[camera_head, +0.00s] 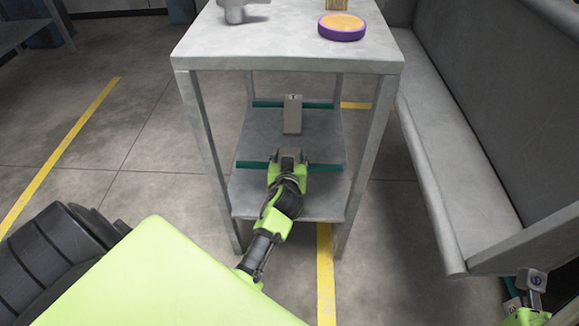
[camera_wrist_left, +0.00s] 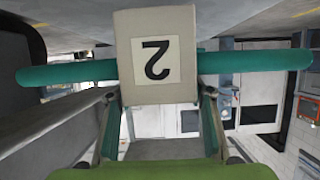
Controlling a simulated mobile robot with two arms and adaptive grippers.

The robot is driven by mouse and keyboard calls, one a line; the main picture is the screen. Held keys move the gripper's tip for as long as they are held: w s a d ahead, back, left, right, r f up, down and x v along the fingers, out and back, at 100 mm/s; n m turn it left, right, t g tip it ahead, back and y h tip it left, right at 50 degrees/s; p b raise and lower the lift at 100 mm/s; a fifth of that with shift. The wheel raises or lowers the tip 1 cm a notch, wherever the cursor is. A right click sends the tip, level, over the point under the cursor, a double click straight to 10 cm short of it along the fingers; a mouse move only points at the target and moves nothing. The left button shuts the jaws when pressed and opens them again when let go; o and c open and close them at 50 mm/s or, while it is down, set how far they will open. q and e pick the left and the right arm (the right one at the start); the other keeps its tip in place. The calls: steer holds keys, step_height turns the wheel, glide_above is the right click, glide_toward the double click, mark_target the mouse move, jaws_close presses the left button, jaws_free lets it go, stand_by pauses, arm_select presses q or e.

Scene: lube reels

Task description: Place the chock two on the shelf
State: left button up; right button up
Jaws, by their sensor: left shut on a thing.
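Chock two (camera_wrist_left: 157,55) is a grey block with a teal rod through it; its number 2 label appears upside down in the left wrist view. My left gripper (camera_head: 287,163) is shut on it. In the head view the chock's teal rod (camera_head: 322,168) spans the front part of the shelf (camera_head: 250,206), the lower level of the grey table. I cannot tell whether the chock touches the shelf. Another grey chock (camera_head: 292,115) with a teal rod lies farther back on the shelf. At the lower right corner, green and grey parts seem to be my right gripper (camera_head: 533,303), beside a labelled grey block (camera_head: 534,279).
The table top (camera_head: 285,45) overhangs the shelf, with legs at its corners. On top are a purple and orange round item (camera_head: 342,27) and a grey metal part (camera_head: 242,12). A grey bench (camera_head: 455,150) stands close on the right. Floor to the left is open.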

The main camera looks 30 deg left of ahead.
arm_select(q)
steer(key=shift+f+b, duration=0.75)
steer(key=shift+f, duration=1)
steer(key=shift+f, duration=0.2)
steer(key=o, duration=1.6)
